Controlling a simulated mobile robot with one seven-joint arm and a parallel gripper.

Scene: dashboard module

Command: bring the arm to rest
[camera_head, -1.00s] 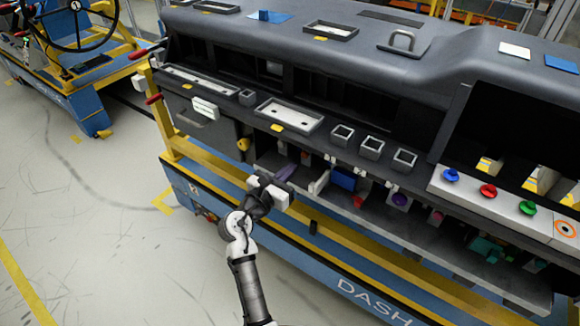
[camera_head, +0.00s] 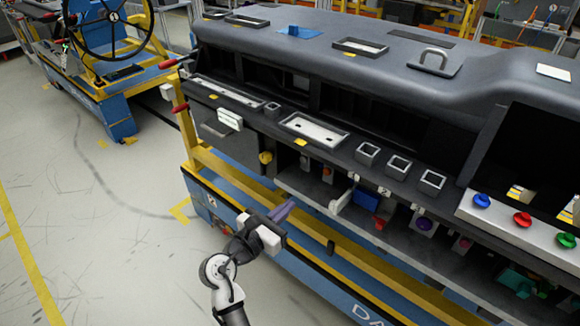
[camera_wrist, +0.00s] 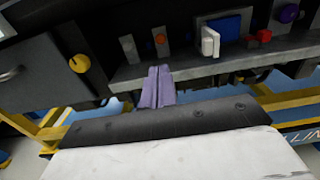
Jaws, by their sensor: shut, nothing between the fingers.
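My gripper (camera_head: 289,206) is in front of the dashboard module (camera_head: 470,75), just outside the lower shelf (camera_head: 360,215), with its arm reaching up from the bottom of the picture. Its purple fingers lie side by side, closed together and empty. In the wrist view, my gripper (camera_wrist: 159,72) points toward the shelf, with a thin seam between the fingers. The fingers look clear of the shelf's front edge, but the exact gap is hard to tell.
The shelf holds a blue block (camera_head: 367,198), a white piece (camera_head: 341,200), a red piece (camera_head: 379,222) and a purple round part (camera_head: 425,223). A yellow rail (camera_head: 225,175) runs below. Open floor (camera_head: 100,240) lies to the left. A cart with a steering wheel (camera_head: 107,25) stands at far left.

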